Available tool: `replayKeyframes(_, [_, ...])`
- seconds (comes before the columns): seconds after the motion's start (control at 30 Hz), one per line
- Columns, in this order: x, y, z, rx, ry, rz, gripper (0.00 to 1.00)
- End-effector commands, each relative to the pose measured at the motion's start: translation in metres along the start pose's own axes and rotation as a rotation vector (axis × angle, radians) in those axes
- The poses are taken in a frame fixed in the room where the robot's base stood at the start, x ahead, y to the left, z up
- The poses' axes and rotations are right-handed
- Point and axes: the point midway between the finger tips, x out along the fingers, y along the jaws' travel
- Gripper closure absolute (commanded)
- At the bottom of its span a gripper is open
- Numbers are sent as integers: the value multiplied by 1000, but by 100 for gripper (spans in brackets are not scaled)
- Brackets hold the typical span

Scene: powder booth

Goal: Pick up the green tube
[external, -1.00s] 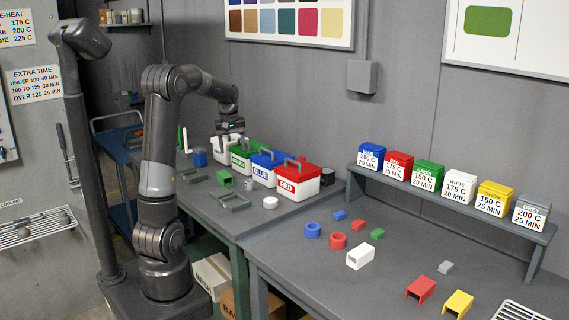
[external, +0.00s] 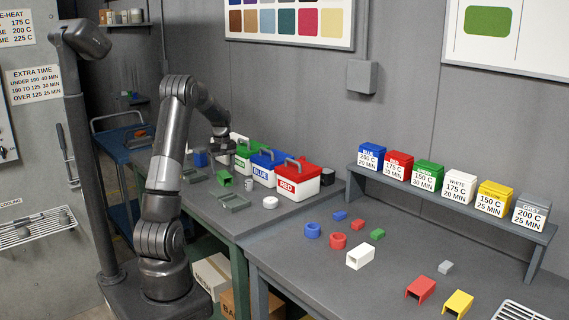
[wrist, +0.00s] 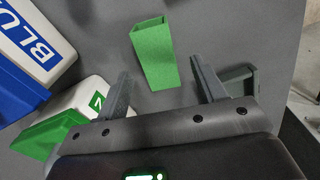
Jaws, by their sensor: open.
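The green tube (external: 225,178), a hollow square-section piece, lies on the grey bench in front of the labelled boxes. In the wrist view the green tube (wrist: 154,55) shows its open end away from my gripper. My gripper (external: 222,156) is above the bench, just behind the tube in the external view. In the wrist view my gripper (wrist: 161,72) is open and empty, with one finger on each side of the tube's near end. I cannot tell the exact height gap between fingers and tube.
A green-lidded box (wrist: 78,112) and a blue-lidded box (wrist: 35,50) stand close on the left in the wrist view. A red-lidded box (external: 300,184) stands further right. A grey-green frame (external: 234,202) and a white round piece (external: 270,202) lie near the tube.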

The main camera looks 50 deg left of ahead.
Motion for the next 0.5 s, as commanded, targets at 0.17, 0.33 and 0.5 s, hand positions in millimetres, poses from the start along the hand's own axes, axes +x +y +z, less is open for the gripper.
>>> replayKeyframes(0.17, [29, 0, 3, 0, -4, -2, 36])
replayKeyframes(0.33, [41, 1, 3, 0, -1, 0, 36])
replayKeyframes(0.5, [41, 1, 3, 0, 0, 0, 36])
